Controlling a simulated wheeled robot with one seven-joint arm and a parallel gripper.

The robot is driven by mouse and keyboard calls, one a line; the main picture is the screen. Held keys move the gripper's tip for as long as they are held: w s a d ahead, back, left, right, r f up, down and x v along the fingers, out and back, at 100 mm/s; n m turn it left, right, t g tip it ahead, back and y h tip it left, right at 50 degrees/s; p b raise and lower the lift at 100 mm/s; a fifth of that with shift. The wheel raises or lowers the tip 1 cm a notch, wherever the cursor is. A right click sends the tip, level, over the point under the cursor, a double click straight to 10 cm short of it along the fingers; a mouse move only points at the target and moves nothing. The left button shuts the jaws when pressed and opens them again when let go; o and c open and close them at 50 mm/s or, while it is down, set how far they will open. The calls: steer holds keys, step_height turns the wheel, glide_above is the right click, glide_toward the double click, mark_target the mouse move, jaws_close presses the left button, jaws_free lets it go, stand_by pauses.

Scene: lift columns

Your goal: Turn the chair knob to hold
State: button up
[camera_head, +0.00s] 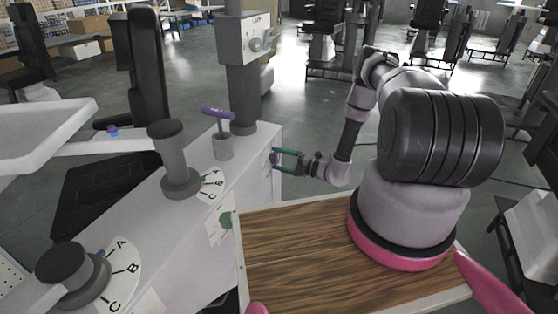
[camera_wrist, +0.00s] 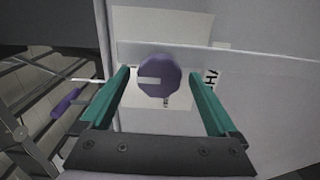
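A purple, many-sided knob (camera_wrist: 160,76) sits on a white plate on the grey cabinet side, its pale pointer mark lying toward the left in the wrist view. Lettering beside it (camera_wrist: 210,79) is partly hidden by a finger, and I cannot read it in full. My gripper (camera_wrist: 158,88) is open, its two green fingers on either side of the knob with gaps showing; whether the tips reach its depth is unclear. In the head view my gripper (camera_head: 286,160) is at the cabinet's side face, and the knob (camera_head: 274,158) shows small between the fingers.
The cabinet top (camera_head: 150,215) carries grey dials (camera_head: 180,180) with A, B, C scales and a purple T-handle (camera_head: 218,114). A lamp box with a knob (camera_head: 256,45) stands on a column behind. A wood-topped surface (camera_head: 290,250) lies below my arm.

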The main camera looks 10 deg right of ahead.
steer(key=v, duration=1)
steer(key=shift+s+d, duration=0.25)
steer(key=shift+d, duration=0.05)
steer(key=s+a+r+n+g+h, duration=0.15)
steer(key=r+n+g, duration=0.25)
steer(key=r+n, duration=0.45)
steer(key=a+r+n+g, duration=0.25)
steer(key=r+n, duration=0.25)
steer(key=r, duration=0.7)
steer(key=a+r+n+g+h, duration=0.1)
steer(key=r+n+g, duration=0.3)
steer(key=r+n, duration=0.45)
steer(key=s+d+r+n+t+h, duration=0.1)
steer(key=s+r+n+t+h, duration=0.2)
steer(key=s+r+n+h, duration=0.2)
steer(key=s+r+n+t+h, duration=0.4)
steer(key=s+r+n, duration=0.8)
steer(key=s+r, duration=0.4)
step_height(320, 180, up, 6)
steer(key=shift+s+d+f+h, duration=0.2)
steer(key=shift+s+d+h, duration=0.15)
steer(key=shift+d+h, duration=0.1)
